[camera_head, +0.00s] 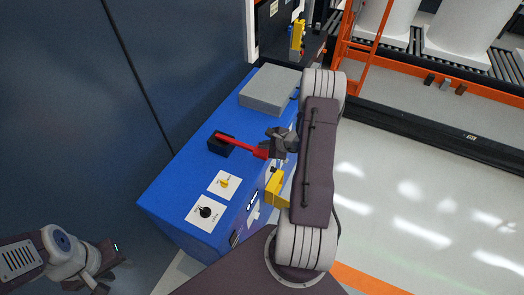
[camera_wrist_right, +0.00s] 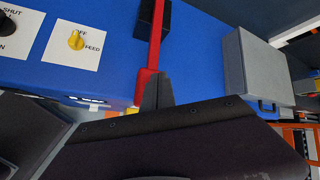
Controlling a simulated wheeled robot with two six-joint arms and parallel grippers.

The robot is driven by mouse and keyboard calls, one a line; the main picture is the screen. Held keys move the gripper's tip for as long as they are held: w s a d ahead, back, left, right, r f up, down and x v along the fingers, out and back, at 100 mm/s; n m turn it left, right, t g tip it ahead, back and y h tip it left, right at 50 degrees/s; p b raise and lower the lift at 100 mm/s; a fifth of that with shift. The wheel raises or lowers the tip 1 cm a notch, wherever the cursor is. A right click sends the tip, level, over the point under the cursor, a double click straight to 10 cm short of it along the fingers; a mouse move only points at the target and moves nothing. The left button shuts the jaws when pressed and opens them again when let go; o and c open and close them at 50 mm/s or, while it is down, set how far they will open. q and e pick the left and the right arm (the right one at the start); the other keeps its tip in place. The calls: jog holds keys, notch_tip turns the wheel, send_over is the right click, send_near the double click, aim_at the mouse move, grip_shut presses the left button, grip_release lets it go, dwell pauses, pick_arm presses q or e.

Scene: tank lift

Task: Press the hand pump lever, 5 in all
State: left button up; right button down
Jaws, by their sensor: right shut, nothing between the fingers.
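The red pump lever (camera_head: 238,144) reaches from a black pivot block (camera_head: 216,147) on top of the blue cabinet (camera_head: 180,170) toward the cabinet's right edge. My right gripper (camera_head: 264,148) is shut and empty at the lever's outer end. In the right wrist view the lever (camera_wrist_right: 156,45) runs down from the black block (camera_wrist_right: 147,14), and the shut fingers (camera_wrist_right: 158,90) are right beside its lower end. I cannot tell if they touch it. My left gripper (camera_head: 112,259) is at the lower left, away from the cabinet; its jaw opening is unclear.
A yellow knob (camera_head: 224,183) and a black knob (camera_head: 205,212) sit on white plates on the cabinet. A grey box (camera_head: 268,90) stands at its far end. A yellow part (camera_head: 274,187) is at its right side. Open floor (camera_head: 400,200) lies right.

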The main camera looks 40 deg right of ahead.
aim_at(266, 154)
jog(key=shift+f+b, duration=0.4)
jog(key=shift+b, duration=0.4)
jog(key=shift+f+b, duration=2.4)
jog(key=shift+b, duration=0.5)
dwell(2.0)
dwell(0.5)
jog(key=shift+r+p, duration=1.75)
jog(key=shift+r, duration=1.05)
jog(key=shift+r, duration=0.1)
jog(key=shift+r+p, duration=1.5)
jog(key=shift+r, duration=0.9)
